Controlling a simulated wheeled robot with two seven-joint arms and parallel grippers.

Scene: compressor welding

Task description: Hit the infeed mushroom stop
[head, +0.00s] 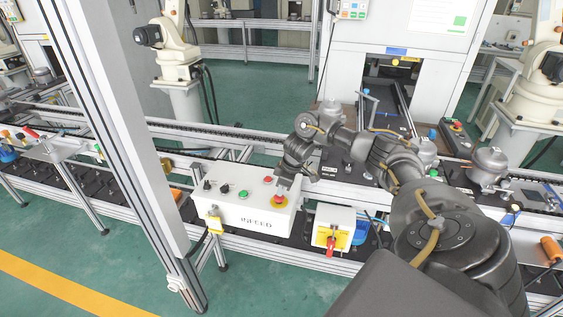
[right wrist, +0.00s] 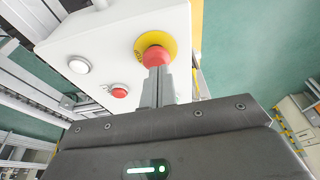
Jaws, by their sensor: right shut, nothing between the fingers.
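The infeed mushroom stop (head: 277,200) is a red button on a yellow disc, on the top face of the white INFEED control box (head: 235,212), near its right end. In the right wrist view the red mushroom head (right wrist: 156,55) and its yellow collar (right wrist: 170,44) show clearly. My right gripper (head: 282,186) is shut and empty, pointing down over the stop. In the right wrist view its closed fingertips (right wrist: 158,72) overlap the near edge of the red head; I cannot tell whether they touch it. My left gripper is not in view.
The box also carries a small red button (right wrist: 119,93), a white-lit button (right wrist: 79,65), a green button (head: 243,194) and black knobs. A yellow-and-white switch box with a red handle (head: 331,244) stands to the right. A metal post (head: 130,150) rises at left.

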